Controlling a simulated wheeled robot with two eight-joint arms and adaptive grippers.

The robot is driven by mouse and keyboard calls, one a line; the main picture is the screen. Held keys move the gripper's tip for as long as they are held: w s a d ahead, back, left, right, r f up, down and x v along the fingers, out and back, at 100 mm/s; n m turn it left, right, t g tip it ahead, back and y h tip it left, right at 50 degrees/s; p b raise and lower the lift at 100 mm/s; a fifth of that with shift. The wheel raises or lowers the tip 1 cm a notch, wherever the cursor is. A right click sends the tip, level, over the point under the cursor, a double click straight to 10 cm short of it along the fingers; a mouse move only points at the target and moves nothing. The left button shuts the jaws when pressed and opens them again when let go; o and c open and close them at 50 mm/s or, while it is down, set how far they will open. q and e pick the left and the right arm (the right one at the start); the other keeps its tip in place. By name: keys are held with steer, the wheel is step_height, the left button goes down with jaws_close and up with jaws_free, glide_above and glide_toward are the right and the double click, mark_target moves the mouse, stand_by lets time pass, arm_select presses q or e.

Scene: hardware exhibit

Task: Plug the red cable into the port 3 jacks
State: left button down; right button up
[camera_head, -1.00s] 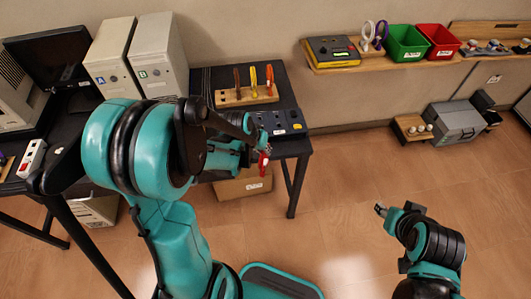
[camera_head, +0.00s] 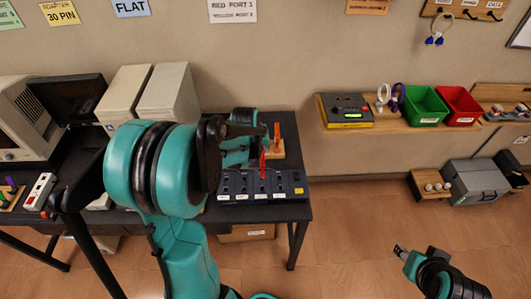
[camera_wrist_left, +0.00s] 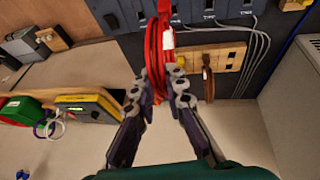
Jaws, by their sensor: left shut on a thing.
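My left gripper (camera_wrist_left: 160,88) is shut on the red cable (camera_wrist_left: 156,55), a coiled loop with a white tag. In the head view the red cable (camera_head: 263,165) hangs over the dark port panel (camera_head: 230,184) on the black table. In the wrist view the panel (camera_wrist_left: 235,20) is at the top, and the cable's upper end reaches it. I cannot tell whether it touches a jack or which port it faces; the labels are too small to read. My right gripper (camera_head: 401,251) is at the lower right, away from the table; its jaws are unclear.
A wooden rack (camera_wrist_left: 228,52) with a brown cable (camera_wrist_left: 208,85) is beside the panel. Two pale computer towers (camera_head: 168,92) and a monitor (camera_head: 70,102) stand at the left. A wall shelf (camera_head: 390,127) carries a tester, a green bin and a red bin.

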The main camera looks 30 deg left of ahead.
arm_select(q)
steer(key=shift+s+f, duration=0.1)
steer(key=shift+s, duration=0.35)
steer(key=shift+s+d+f+b, duration=0.1)
steer(key=shift+s+f+b, duration=0.15)
steer(key=shift+b, duration=0.2)
steer(key=b+x, duration=0.2)
steer(key=x, duration=0.1)
steer(key=shift+s+f, duration=0.1)
steer(key=shift+f, duration=0.05)
steer(key=shift+s+f+b, duration=0.2)
steer(key=shift+f+b, duration=0.4)
steer(key=shift+f, duration=0.2)
steer(key=shift+w+f, duration=0.1)
steer(key=shift+f, duration=0.05)
arm_select(e)
steer(key=f, duration=0.4)
steer(key=shift+s+f, duration=0.1)
steer(key=shift+s, duration=0.25)
steer(key=shift+d, duration=0.1)
steer(key=shift+f, duration=0.25)
